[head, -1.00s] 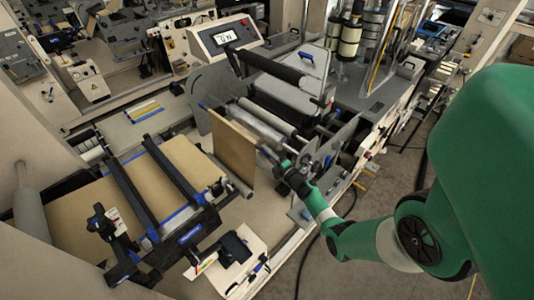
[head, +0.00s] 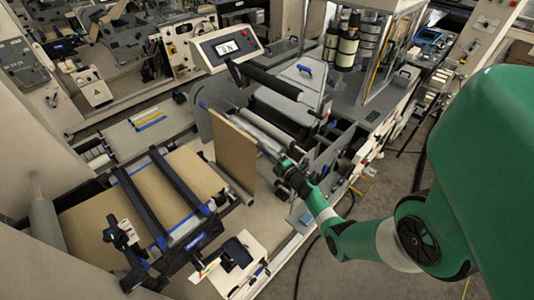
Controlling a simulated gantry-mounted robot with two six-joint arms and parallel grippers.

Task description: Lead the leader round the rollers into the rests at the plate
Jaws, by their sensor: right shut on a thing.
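The brown kraft leader (head: 234,154) stands as a steep sheet in the middle of the head view, beside the pale rollers (head: 262,128). A lower grey roller (head: 236,190) lies at its foot. My right gripper (head: 281,164) is at the right side of the sheet, shut on what looks like the leader's end; its fingers are small and partly hidden. The plate area (head: 136,197), with brown kraft across it and two dark bars with blue edges, is at the lower left. The rests cannot be told apart clearly. My left gripper is not in view.
A control panel (head: 228,46) stands at the back. A black roller (head: 270,82) sticks out above the pale rollers. A small white table (head: 232,262) with a dark device is at the front. Grey side plates and machine frame stand close to my right gripper.

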